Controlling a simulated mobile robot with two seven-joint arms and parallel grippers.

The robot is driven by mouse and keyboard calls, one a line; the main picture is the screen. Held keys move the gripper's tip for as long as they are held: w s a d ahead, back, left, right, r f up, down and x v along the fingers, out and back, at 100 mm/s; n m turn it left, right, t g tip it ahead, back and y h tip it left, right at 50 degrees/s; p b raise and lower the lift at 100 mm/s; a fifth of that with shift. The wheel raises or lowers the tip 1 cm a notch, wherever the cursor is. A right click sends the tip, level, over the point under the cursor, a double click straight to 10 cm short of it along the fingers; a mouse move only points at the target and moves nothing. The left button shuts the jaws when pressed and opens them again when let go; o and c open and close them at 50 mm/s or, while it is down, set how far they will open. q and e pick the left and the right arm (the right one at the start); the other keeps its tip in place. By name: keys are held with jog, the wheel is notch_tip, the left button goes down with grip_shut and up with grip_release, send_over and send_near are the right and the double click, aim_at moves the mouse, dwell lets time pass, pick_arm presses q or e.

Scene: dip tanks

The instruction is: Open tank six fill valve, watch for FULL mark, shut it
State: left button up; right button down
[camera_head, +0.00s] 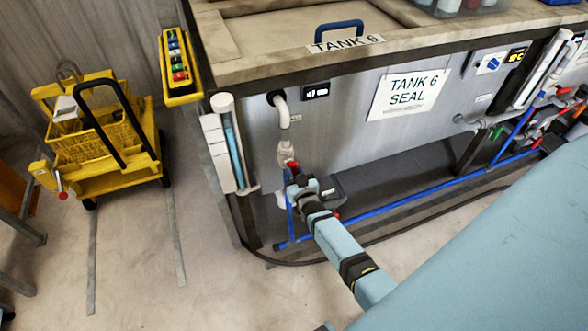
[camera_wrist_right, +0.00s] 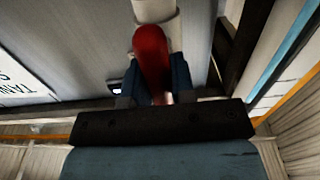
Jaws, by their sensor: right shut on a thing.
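The tank six (camera_head: 345,43) front panel carries a "TANK 6 SEAL" sign (camera_head: 409,94). A white fill pipe (camera_head: 282,110) comes down its left part to a valve with a red handle (camera_head: 292,165). My right gripper (camera_head: 298,180) is at this valve. In the right wrist view the red handle (camera_wrist_right: 151,55) sits between the blue fingers of my right gripper (camera_wrist_right: 154,82), which is shut on it. A sight tube (camera_head: 235,150) with blue liquid stands left of the pipe; its FULL mark is not readable. My left gripper is not in view.
A yellow mop cart (camera_head: 100,135) stands at the left. A yellow button box (camera_head: 180,68) hangs at the tank's left corner. A blue pipe (camera_head: 410,190) and a dark hose run low along the tank.

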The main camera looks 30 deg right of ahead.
dwell(0.3)
jog(key=c, duration=1)
grip_release()
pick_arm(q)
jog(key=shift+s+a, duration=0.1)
pick_arm(e)
jog(key=shift+o, duration=0.2)
jog(key=shift+s, duration=0.15)
